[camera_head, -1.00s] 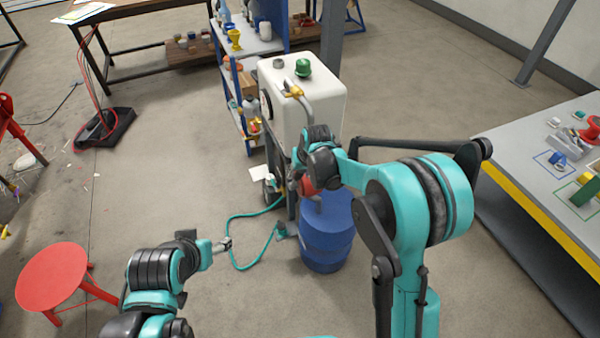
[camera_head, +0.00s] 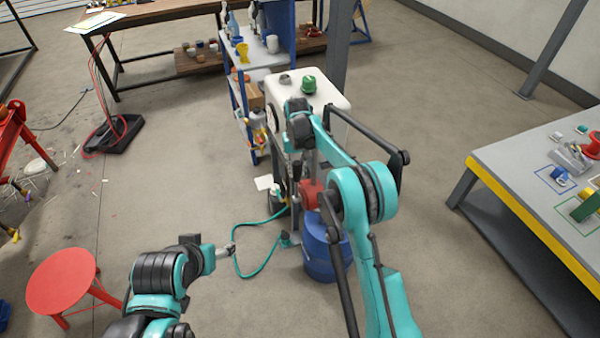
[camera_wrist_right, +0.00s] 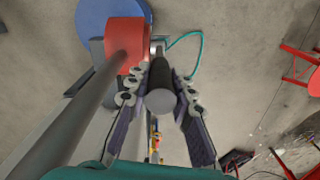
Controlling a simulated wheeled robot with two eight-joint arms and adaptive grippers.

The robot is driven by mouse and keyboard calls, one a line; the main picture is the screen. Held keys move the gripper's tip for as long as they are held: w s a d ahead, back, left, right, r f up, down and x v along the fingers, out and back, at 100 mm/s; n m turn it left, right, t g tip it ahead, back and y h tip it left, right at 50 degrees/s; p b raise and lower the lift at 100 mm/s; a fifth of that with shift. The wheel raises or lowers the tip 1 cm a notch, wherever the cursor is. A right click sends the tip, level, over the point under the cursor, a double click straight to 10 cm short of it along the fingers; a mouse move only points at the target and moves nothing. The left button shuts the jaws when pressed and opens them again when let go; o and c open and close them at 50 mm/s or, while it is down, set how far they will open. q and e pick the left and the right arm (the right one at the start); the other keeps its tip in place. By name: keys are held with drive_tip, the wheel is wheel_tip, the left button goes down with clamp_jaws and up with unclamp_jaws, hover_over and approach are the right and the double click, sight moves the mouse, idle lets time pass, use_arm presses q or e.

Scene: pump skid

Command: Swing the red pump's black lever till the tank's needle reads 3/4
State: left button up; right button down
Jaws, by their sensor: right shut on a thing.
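The red pump (camera_head: 309,195) stands in front of the white tank (camera_head: 335,100), partly behind my right arm. In the right wrist view the pump (camera_wrist_right: 124,38) lies just beyond the fingers. My right gripper (camera_wrist_right: 158,88) is shut on the black lever (camera_wrist_right: 162,101), one finger on each side, with the lever's round grey end facing the camera. In the head view my right wrist hides the lever. The tank's gauge (camera_head: 275,115) is a dark disc seen nearly edge-on; its needle cannot be read. My left gripper (camera_head: 228,249) is low at centre-left, apart from the pump; its jaws are unclear.
A blue drum (camera_head: 322,262) stands beneath the pump, and a teal hose (camera_head: 250,275) curls on the floor. A red stool (camera_head: 62,280) is at left, a grey workbench (camera_head: 520,165) at right, a shelf (camera_head: 246,105) behind. Floor between is mostly clear.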

drive_tip(key=shift+w+a+g+p, duration=0.25)
drive_tip(key=shift+w+g+p, duration=0.25)
drive_tip(key=shift+w, duration=0.3)
drive_tip(key=c, duration=1.3)
unclamp_jaws()
drive_tip(key=r, duration=0.8)
drive_tip(key=w+r, duration=0.1)
drive_tip(key=r, duration=0.3)
drive_tip(key=shift+a, duration=0.15)
